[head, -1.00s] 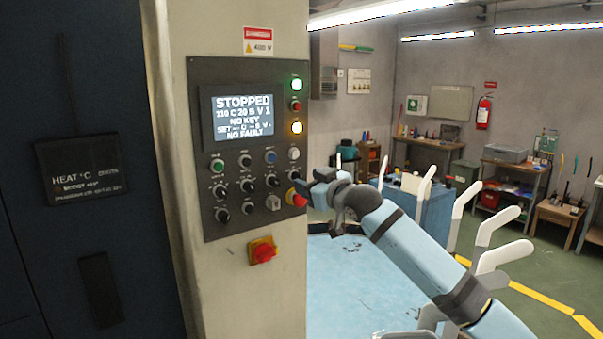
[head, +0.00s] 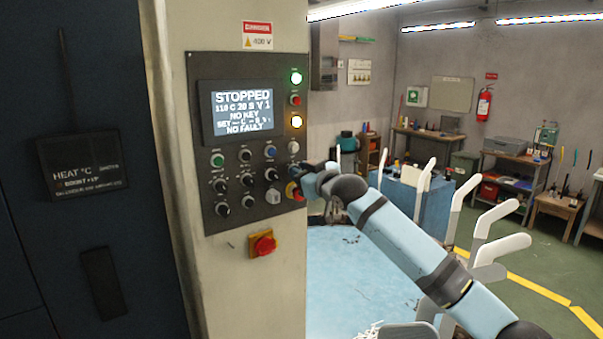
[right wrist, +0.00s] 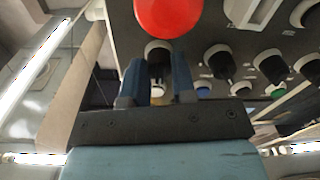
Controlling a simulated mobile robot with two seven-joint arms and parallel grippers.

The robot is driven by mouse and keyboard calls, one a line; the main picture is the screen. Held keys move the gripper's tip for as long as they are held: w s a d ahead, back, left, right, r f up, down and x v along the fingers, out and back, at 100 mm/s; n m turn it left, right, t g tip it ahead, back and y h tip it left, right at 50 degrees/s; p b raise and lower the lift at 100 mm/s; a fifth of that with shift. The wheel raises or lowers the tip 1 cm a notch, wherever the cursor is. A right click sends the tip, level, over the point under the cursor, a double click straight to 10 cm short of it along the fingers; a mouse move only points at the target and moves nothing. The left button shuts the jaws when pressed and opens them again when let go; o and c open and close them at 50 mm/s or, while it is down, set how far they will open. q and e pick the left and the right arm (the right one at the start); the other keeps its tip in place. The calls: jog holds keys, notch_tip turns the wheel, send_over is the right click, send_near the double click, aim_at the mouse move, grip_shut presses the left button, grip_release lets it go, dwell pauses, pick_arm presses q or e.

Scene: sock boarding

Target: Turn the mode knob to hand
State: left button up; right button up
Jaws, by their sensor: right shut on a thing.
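The grey control panel (head: 232,225) stands left of centre in the head view. Its screen (head: 242,112) reads STOPPED, NO KEY and NO FAULT. My right gripper (head: 299,170) is at the panel's right edge, just above the red emergency button. In the right wrist view, its two blue fingers (right wrist: 159,68) are on either side of a black knob (right wrist: 157,50) beside the red button (right wrist: 170,14), and they are shut on it. The gripper hides this knob in the head view. Its label and pointer cannot be read. My left gripper is out of view.
Several other black knobs (head: 247,180) and coloured buttons sit close by on the panel. White upright pegs (head: 462,205) stand near my right arm. A blue surface (head: 350,280) lies below the arm.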

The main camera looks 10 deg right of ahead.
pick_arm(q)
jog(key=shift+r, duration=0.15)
pick_arm(e)
jog(key=shift+r+n+p, duration=0.1)
jog(key=shift+n+p, duration=0.4)
jog(key=shift+n, duration=2.9)
jog(key=shift+a+n, duration=0.1)
jog(key=shift+n, duration=0.6)
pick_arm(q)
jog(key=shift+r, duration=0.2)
pick_arm(e)
jog(key=shift+n, duration=0.3)
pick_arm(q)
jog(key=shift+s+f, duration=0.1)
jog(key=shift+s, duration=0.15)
